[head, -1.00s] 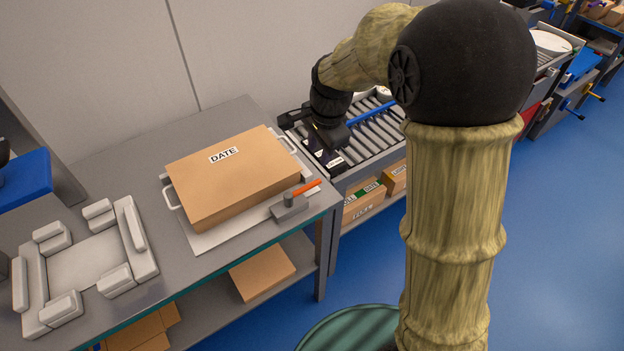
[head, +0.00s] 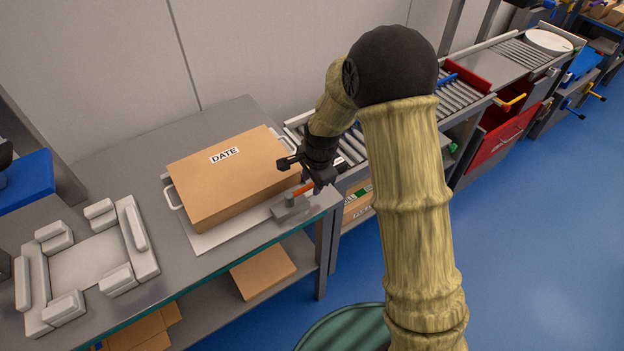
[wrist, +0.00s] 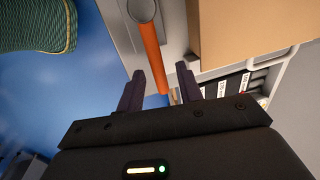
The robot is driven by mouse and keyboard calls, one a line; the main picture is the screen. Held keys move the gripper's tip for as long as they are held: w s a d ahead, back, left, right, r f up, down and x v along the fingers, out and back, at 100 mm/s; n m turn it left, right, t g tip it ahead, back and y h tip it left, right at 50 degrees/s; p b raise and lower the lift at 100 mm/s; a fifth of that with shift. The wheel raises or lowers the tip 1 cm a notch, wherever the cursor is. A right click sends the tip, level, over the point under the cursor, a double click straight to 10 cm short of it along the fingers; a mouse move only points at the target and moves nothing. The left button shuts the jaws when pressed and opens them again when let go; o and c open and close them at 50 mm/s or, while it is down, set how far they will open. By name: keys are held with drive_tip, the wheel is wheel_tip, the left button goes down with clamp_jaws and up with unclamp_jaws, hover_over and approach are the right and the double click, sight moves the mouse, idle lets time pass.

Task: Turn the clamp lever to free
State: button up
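The clamp is a grey block (head: 291,209) with an orange lever (head: 302,189), at the front right corner of the light plate under the cardboard tub. In the wrist view the orange lever (wrist: 152,55) runs from a round grey pivot (wrist: 141,9) down toward my gripper. My gripper (head: 309,182) is over the lever's free end. In the wrist view my gripper (wrist: 160,80) is open, one finger on each side of the lever's end, with gaps showing. The cardboard tub (head: 229,183), labelled DATE, has white handles and sits left of the clamp. My gripper hides part of its right handle.
A roller conveyor (head: 352,150) adjoins the bench on the right. A grey fixture with raised pads (head: 88,262) lies on the bench at left. Boxes (head: 262,271) sit on the shelf below. Blue floor is clear at right.

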drive_tip(key=shift+s, duration=0.1)
drive_tip(key=shift+d, duration=0.15)
clamp_jaws()
drive_tip(key=shift+r, duration=0.1)
